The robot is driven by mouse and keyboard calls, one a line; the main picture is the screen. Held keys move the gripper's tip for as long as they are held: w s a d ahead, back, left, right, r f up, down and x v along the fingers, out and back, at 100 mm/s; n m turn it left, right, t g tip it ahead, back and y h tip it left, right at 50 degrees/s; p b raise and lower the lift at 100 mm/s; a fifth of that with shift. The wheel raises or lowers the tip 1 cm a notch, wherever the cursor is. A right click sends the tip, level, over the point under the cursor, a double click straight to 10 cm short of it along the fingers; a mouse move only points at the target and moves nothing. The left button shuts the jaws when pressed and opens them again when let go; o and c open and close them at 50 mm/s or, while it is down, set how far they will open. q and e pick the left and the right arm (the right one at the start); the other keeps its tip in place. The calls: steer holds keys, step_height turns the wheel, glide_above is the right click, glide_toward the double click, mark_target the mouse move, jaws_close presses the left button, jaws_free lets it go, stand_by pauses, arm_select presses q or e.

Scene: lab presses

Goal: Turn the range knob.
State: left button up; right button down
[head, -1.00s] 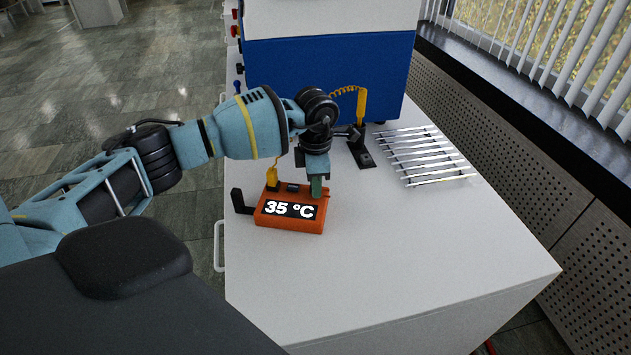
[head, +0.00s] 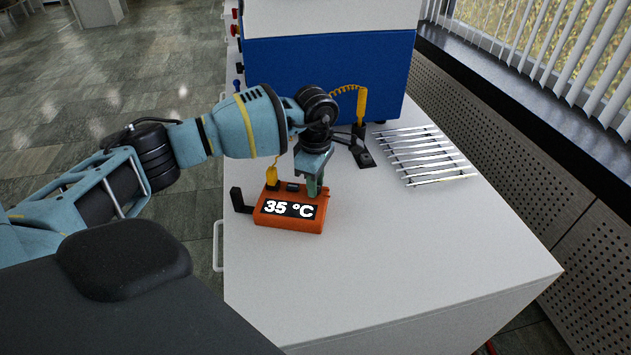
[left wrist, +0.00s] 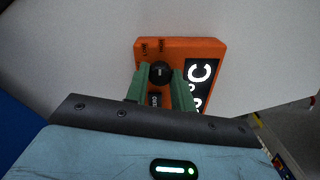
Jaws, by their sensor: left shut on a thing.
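An orange meter (head: 290,225) stands on the white bench, and its display reads 35 °C. My left gripper (head: 317,191) reaches down from above to the meter's right rear part. In the left wrist view the green fingers of my left gripper (left wrist: 160,75) lie on either side of a dark round range knob (left wrist: 160,71) on top of the orange meter (left wrist: 207,48). The gripper is shut on this knob. The fingers hide the knob in the head view. My right gripper is not in view.
A yellow probe with a coiled cord (head: 361,106) stands on a black stand behind the meter. A rack of metal rods (head: 425,155) lies to the right. A blue and white machine (head: 325,75) fills the back. The bench front (head: 400,270) is clear.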

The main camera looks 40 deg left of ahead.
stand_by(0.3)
arm_select(q)
steer(key=o, duration=1)
steer(key=shift+r, duration=3.95)
